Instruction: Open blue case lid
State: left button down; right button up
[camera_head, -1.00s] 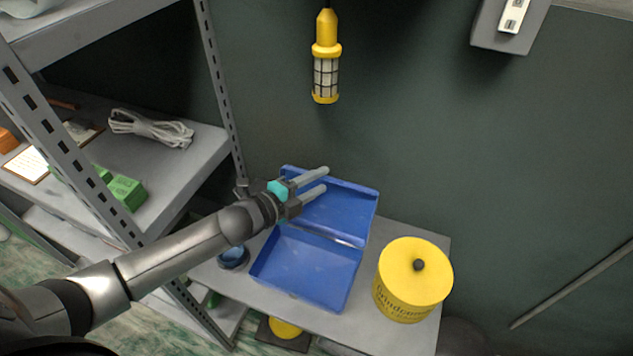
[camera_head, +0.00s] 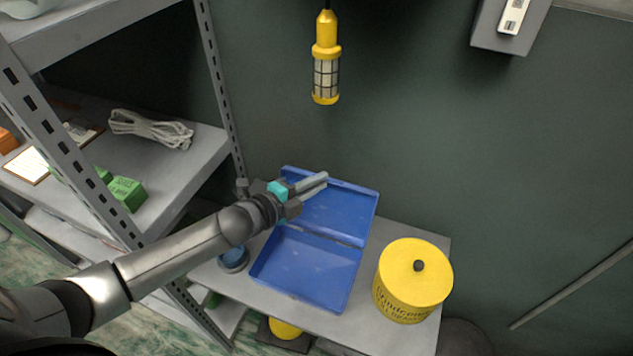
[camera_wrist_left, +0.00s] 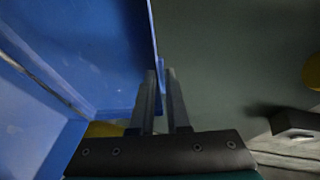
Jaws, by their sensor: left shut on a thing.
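The blue case (camera_head: 308,272) lies on a grey bench top with its empty inside showing. Its lid (camera_head: 340,208) is raised and leans back toward the wall. My left gripper (camera_head: 318,182) is at the lid's upper edge and is shut on the lid. In the left wrist view, the gripper's two fingers (camera_wrist_left: 163,92) are close together at the edge of the blue lid (camera_wrist_left: 105,50), with the case interior to the left. The exact contact at the fingertips is hard to see. My right gripper is not in view.
A yellow drum (camera_head: 412,283) stands right of the case on the grey bench top (camera_head: 345,328). A small dark blue round item (camera_head: 233,259) is left of it. A metal shelf (camera_head: 190,150) stands at left. A yellow caged lamp (camera_head: 326,58) hangs above.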

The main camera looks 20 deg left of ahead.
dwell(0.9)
pick_arm(q)
jog(key=s+m+t+h+b, duration=0.1)
jog(key=s+t+b, duration=0.2)
jog(key=s+b, duration=0.3)
jog(key=shift+m+t+h+b, duration=0.3)
jog(key=shift+h+b, duration=0.1)
jog(key=shift+b, duration=0.1)
jog(key=shift+a+f, duration=0.1)
jog(key=c, duration=0.9)
grip_release()
jog(key=v, duration=1.5)
jog(key=shift+s+p, duration=0.2)
jog(key=shift+p, duration=0.2)
